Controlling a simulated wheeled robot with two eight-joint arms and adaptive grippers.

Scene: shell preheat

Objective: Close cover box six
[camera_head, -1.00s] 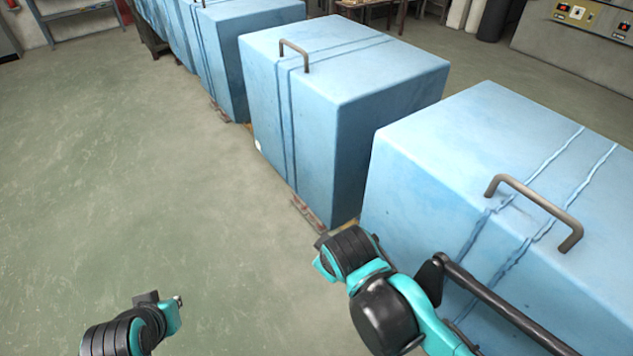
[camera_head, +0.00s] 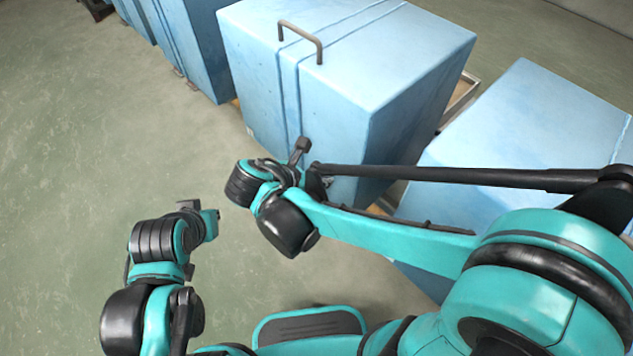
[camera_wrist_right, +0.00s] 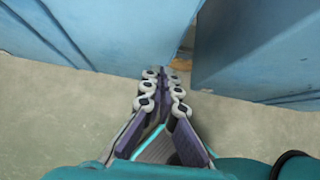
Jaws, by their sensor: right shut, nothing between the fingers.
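Several large light-blue boxes stand in a row, and I see no numbers on them, so I cannot tell which is cover box six. The middle box (camera_head: 345,90) has a metal handle (camera_head: 300,38) on its top front edge, and its top looks level. A nearer box (camera_head: 520,135) is partly hidden behind my right arm. My right gripper (camera_head: 302,149) is in front of the middle box's lower front. In the right wrist view it (camera_wrist_right: 164,76) is shut and empty, facing the gap between two blue walls. My left gripper (camera_head: 211,218) is over the floor, its fingers unclear.
More blue boxes (camera_head: 190,45) continue at the upper left. The green-grey floor (camera_head: 90,140) at left is open. A narrow gap separates the middle and nearer boxes, with a metal frame edge (camera_head: 460,100) behind.

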